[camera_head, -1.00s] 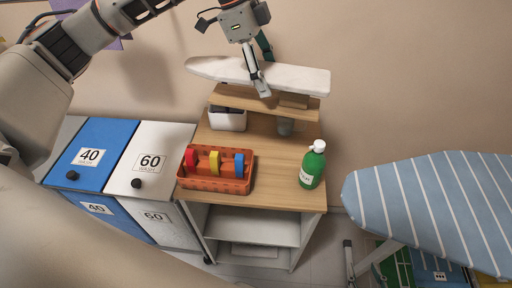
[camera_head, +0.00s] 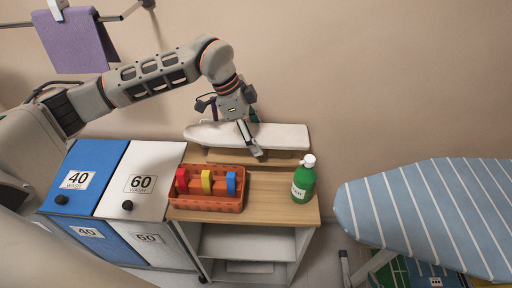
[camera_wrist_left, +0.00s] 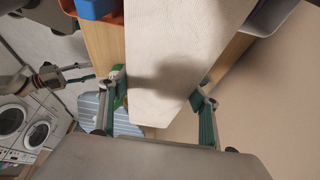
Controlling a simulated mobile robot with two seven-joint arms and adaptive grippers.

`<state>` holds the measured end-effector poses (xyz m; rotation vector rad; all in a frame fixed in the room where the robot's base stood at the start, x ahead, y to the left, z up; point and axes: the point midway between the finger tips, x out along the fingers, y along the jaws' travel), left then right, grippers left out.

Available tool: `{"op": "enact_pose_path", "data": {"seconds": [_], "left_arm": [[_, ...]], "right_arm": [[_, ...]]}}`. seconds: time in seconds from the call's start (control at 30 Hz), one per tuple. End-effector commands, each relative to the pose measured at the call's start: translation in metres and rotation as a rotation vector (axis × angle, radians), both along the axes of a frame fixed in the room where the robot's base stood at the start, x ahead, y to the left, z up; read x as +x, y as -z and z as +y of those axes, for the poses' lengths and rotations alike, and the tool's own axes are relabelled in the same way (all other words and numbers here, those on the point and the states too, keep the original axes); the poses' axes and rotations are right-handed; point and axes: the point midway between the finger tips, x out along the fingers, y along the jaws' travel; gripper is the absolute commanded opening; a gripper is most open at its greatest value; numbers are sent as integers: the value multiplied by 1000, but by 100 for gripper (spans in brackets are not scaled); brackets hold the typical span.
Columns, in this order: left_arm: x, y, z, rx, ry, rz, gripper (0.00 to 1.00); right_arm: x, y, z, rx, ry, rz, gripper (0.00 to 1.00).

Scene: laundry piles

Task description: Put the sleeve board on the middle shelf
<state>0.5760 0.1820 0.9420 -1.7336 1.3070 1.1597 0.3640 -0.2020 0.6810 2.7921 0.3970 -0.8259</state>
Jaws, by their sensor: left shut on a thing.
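The sleeve board (camera_head: 285,136) is a long pale board with one pointed end, at the back of the wooden-topped cart. My left gripper (camera_head: 251,142) comes down on it. In the left wrist view the pale board (camera_wrist_left: 180,50) fills the space between the two fingers (camera_wrist_left: 160,100), and the gripper is shut on it. The board is over the raised wooden plank (camera_head: 235,157); I cannot tell whether they touch. The white middle shelf (camera_head: 248,243) below the worktop looks empty. What seems to be my right gripper (camera_wrist_left: 78,72) shows small in the wrist view, its opening unclear.
An orange basket (camera_head: 207,203) with coloured handles and a green bottle (camera_head: 303,180) stand on the worktop (camera_head: 270,203). Blue (camera_head: 85,175) and white (camera_head: 140,178) bins stand left. A striped ironing board (camera_head: 430,215) stands right, with a gap between it and the cart.

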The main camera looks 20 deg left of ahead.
Motion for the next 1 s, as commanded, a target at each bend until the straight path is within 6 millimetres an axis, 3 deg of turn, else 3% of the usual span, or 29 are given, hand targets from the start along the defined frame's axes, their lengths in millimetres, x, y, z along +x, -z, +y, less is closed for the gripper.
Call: {"op": "enact_pose_path", "data": {"seconds": [0.27, 0.53, 0.9, 0.93, 0.97, 1.0], "left_arm": [[1, 16, 0, -2, 0, -1, 17], [1, 50, 0, -1, -1, -1, 17], [1, 55, 0, -1, 0, -3, 17], [0, 56, 0, 0, 0, -1, 69], [0, 56, 0, 0, 0, -1, 77], [0, 56, 0, 0, 0, -1, 78]], "right_arm": [[0, -1, 0, 0, 0, 0, 40], [0, -4, 0, 0, 0, -1, 40], [0, -2, 0, 0, 0, 0, 40], [0, -3, 0, 0, 0, 0, 40], [0, -3, 0, 0, 0, 0, 40], [0, -3, 0, 0, 0, 0, 40]]}}
